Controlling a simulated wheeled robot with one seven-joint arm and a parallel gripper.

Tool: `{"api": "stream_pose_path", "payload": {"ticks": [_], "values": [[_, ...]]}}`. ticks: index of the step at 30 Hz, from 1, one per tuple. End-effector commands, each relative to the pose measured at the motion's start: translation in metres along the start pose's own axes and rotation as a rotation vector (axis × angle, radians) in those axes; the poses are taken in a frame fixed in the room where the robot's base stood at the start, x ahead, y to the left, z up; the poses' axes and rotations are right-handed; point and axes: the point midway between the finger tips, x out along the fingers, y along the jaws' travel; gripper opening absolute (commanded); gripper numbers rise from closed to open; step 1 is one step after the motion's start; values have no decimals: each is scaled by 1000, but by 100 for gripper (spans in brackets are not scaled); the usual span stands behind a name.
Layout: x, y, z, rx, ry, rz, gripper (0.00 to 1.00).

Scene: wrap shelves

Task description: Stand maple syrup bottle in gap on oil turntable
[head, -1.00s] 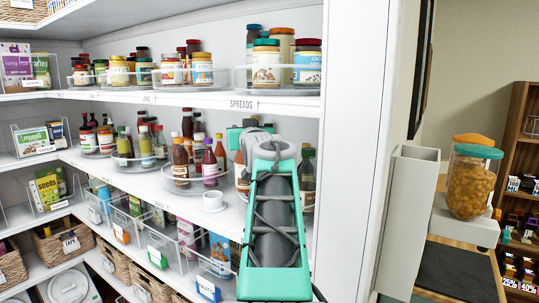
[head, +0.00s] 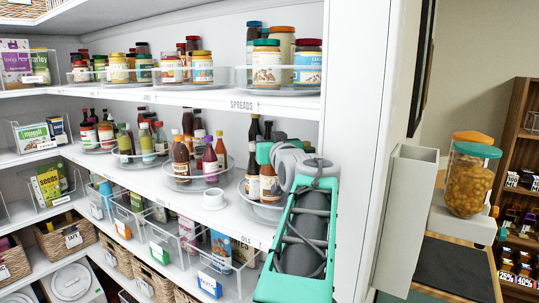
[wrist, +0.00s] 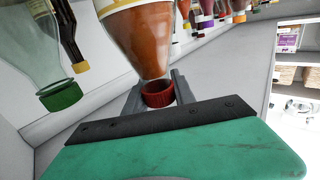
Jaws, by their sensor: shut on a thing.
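The maple syrup bottle, amber-brown with a pale label and red cap, is in my gripper (wrist: 157,92). In the wrist view the bottle (wrist: 148,38) appears upside down, its cap end between the fingers. In the head view my gripper (head: 264,153) is at the oil turntable (head: 262,212), and the bottle (head: 268,184) shows below it, apparently upright over the left front part. Whether its base touches the turntable is unclear. My arm hides the turntable's right side and much of any gap.
Another bottle (head: 253,182) stands close left of the held one. A green-capped bottle (wrist: 58,95) is near the gripper in the wrist view. The white shelf side wall (head: 350,150) is close right.

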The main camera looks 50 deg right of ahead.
Motion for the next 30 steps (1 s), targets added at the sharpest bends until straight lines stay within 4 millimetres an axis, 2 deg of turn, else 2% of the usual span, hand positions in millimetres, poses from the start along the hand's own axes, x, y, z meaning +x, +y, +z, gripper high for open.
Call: {"api": "stream_pose_path", "payload": {"ticks": [2, 8, 21, 22, 30], "values": [[-1, 0, 1, -2, 4, 0, 0], [0, 0, 32, 0, 1, 1, 0], [-3, 3, 44, -3, 5, 1, 0], [-2, 3, 46, -1, 1, 1, 33], [-2, 3, 45, -1, 1, 1, 53]]}}
